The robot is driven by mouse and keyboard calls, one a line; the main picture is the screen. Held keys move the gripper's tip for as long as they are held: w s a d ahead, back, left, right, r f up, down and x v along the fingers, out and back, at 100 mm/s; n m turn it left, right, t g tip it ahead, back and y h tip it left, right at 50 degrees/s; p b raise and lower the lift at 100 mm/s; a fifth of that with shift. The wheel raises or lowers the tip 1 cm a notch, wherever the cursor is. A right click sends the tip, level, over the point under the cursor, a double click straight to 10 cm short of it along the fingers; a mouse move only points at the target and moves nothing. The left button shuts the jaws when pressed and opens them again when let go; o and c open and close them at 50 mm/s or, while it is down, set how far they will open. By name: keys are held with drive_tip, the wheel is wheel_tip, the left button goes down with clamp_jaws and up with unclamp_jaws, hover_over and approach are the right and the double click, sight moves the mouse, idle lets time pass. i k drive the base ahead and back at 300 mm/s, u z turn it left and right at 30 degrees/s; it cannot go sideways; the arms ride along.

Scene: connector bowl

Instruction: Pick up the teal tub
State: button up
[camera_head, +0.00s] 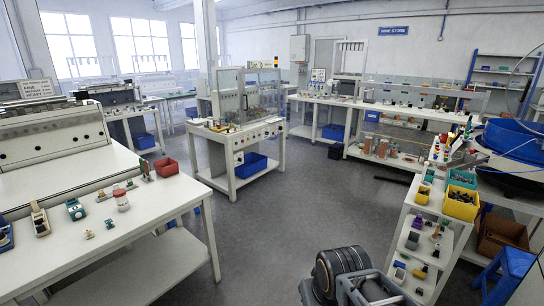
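A teal tub (463,177) stands on the top of the white shelf cart at the right. It sits just behind a larger yellow bin (461,204), which hides part of its front. Small dark items seem to lie in it, too small to tell apart. My gripper's fingers do not show in the head view. Only a dark, rounded part of my own arm shows at the bottom, in front of and to the left of the cart.
The white shelf cart (411,225) also holds a small yellow bin (422,194) and loose connectors. A blue stool (504,273) stands right of it. A white bench (150,215) with a red bin (167,167) is at the left. Grey floor between is clear.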

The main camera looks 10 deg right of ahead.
sight(428, 177)
drive_tip(key=z, duration=0.1)
drive_tip(key=i, duration=2.95)
drive_tip(key=z, duration=1.45)
drive_tip(key=i, duration=2.15)
drive_tip(key=z, duration=1.25)
drive_tip(key=i, duration=0.8)
drive_tip(key=z, duration=0.05)
